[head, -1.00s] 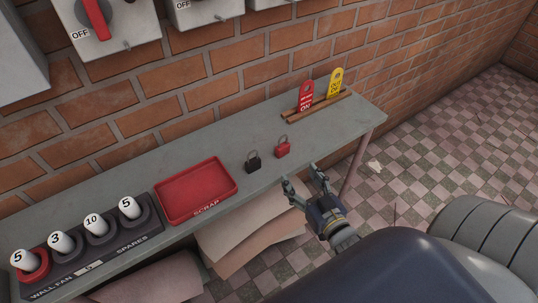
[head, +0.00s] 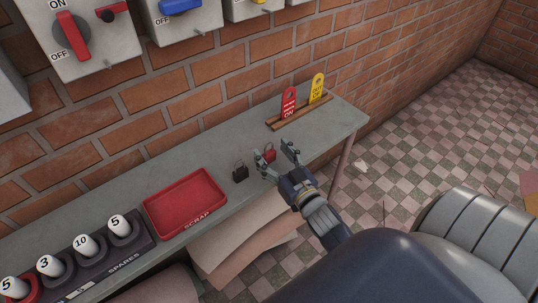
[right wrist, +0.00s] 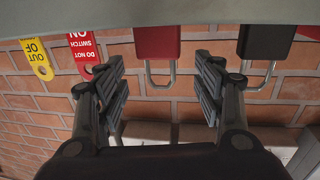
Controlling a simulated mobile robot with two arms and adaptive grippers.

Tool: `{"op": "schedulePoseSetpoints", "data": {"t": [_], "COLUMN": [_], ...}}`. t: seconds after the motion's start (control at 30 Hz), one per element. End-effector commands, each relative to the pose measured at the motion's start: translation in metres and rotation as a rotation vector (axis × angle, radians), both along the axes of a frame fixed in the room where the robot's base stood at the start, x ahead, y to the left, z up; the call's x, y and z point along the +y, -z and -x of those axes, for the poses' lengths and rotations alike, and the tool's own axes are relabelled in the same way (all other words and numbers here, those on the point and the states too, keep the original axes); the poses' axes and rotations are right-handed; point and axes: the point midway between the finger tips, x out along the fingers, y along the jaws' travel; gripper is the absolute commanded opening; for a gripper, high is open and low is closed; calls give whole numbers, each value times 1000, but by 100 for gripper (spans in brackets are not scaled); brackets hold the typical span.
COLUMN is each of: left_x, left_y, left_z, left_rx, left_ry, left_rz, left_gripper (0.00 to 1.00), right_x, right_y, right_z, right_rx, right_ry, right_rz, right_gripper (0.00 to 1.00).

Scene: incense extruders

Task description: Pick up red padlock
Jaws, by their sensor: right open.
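The red padlock (head: 270,153) stands on the grey shelf near its front edge, partly hidden by my right gripper. My right gripper (head: 274,149) is open, with its fingers pointing at the red padlock from the front. In the right wrist view, which looks upside down, the red padlock (right wrist: 157,43) shows its body and metal shackle beyond the gap between my open fingers (right wrist: 160,80). No grip on it shows. My left gripper is not in view.
A black padlock (head: 240,172) stands close on the left of the red one. A red scrap tray (head: 150,209) lies further left. Red (head: 289,103) and yellow (head: 317,88) tags stand in a wooden rack at the back right. Switch boxes (head: 182,22) hang above.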

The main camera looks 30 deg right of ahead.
Motion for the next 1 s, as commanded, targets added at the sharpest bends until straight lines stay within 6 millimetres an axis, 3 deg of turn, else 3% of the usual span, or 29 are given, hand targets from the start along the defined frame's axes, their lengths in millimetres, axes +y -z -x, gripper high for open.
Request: {"op": "schedulePoseSetpoints", "data": {"t": [0.2,0.5,0.73,1.0], "left_x": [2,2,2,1], "left_y": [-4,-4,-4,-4], "left_z": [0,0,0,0], "left_rx": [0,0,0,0], "left_ry": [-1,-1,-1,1], "left_rz": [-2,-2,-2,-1], "left_gripper": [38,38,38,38], "right_x": [-1,-1,-1,-1], "right_y": [0,1,1,0], "right_z": [-25,-27,-27,-27], "right_rx": [0,1,1,-1], "right_ry": [-1,-1,-1,-1], "right_rz": [0,0,0,-1], "right_gripper": [62,62,10,5]}}
